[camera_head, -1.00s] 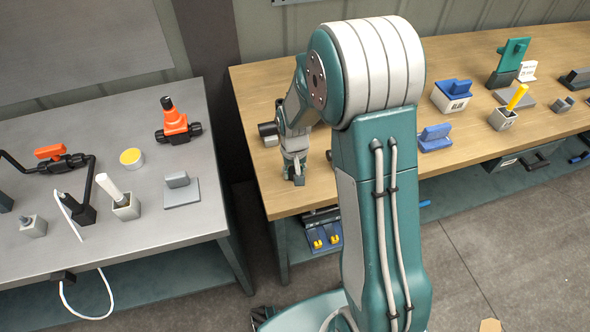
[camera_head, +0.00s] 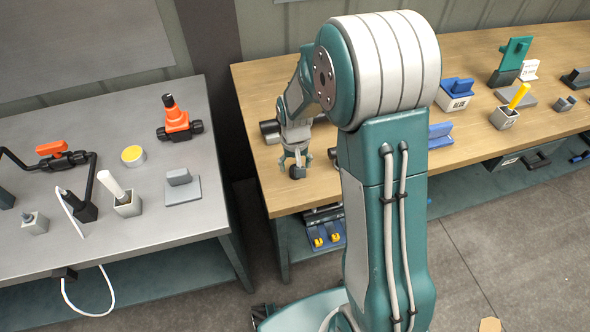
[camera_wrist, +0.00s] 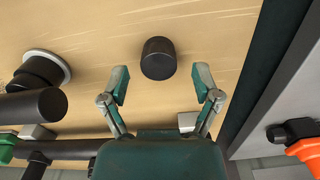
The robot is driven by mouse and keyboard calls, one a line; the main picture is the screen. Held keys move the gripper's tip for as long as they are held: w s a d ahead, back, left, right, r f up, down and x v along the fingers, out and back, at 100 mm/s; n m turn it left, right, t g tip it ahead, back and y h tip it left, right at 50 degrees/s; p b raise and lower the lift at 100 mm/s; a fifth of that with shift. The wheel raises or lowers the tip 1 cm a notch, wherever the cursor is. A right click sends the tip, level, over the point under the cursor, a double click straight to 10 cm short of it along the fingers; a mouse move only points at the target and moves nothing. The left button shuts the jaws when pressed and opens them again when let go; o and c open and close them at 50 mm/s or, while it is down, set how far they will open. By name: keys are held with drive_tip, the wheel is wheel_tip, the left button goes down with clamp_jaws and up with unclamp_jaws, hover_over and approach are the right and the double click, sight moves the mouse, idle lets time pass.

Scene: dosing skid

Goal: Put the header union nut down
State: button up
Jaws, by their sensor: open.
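The header union nut, a short dark cylinder (camera_wrist: 158,58), stands on the wooden bench top, as the wrist view shows. In the head view the dark nut (camera_head: 297,172) is near the bench's front left corner, just below my gripper (camera_head: 294,158). In the wrist view my gripper (camera_wrist: 161,85) is open, with one finger to each side and the nut just beyond the fingertips. The fingers do not touch it.
Dark pipe fittings (camera_wrist: 35,104) lie to the left of my gripper in the wrist view. The wooden bench (camera_head: 252,92) ends at a gap beside the grey metal table (camera_head: 180,235). An orange-topped valve (camera_head: 177,122) stands on that table.

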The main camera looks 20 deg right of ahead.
wheel_tip(320, 180, up, 10)
drive_tip(key=s+r+t, duration=0.2)
drive_tip(key=s+r, duration=0.7)
drive_tip(key=r, duration=0.1)
drive_tip(key=s+r+n+t, duration=0.1)
drive_tip(key=s+r+t, duration=0.2)
drive_tip(key=s, duration=0.9)
drive_tip(key=shift+r+t, duration=0.3)
drive_tip(key=shift+r, duration=0.1)
drive_tip(key=c, duration=0.3)
drive_tip(key=shift+d, duration=0.15)
drive_tip(key=shift+c, duration=0.2)
